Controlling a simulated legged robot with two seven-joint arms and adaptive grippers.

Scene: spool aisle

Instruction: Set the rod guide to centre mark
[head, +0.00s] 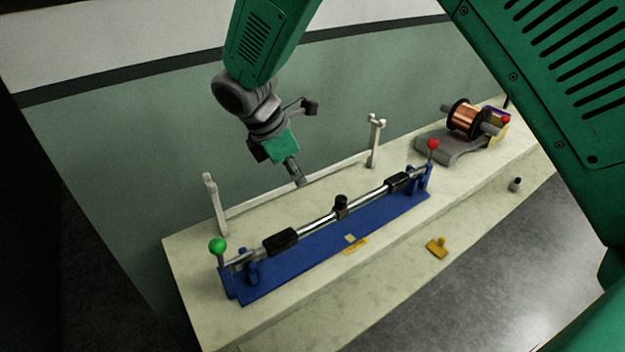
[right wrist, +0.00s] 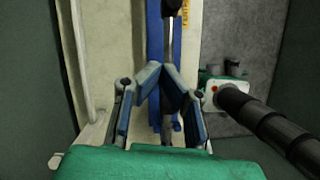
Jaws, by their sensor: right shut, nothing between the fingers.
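The rod guide (head: 341,206), a dark collar with a round knob, sits on the middle of a steel rod (head: 316,223) above a long blue base (head: 330,251). A yellow label (head: 355,246) and a small pale mark (head: 350,238) lie at the base's front edge, roughly opposite the guide; I cannot tell if they line up exactly. My right gripper (head: 299,182) is shut and empty, behind and left of the guide, apart from it. In the right wrist view its fingers (right wrist: 161,76) meet over the rod, and a dark part (right wrist: 172,7) shows at the top edge. My left gripper is out of view.
Black sleeves (head: 280,241) (head: 398,182) flank the guide on the rod. A green ball (head: 217,245) and a red ball (head: 432,144) stand at the ends. A pale rail (head: 310,187) with posts runs behind. A copper spool (head: 465,117) and a yellow block (head: 437,247) are to the right.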

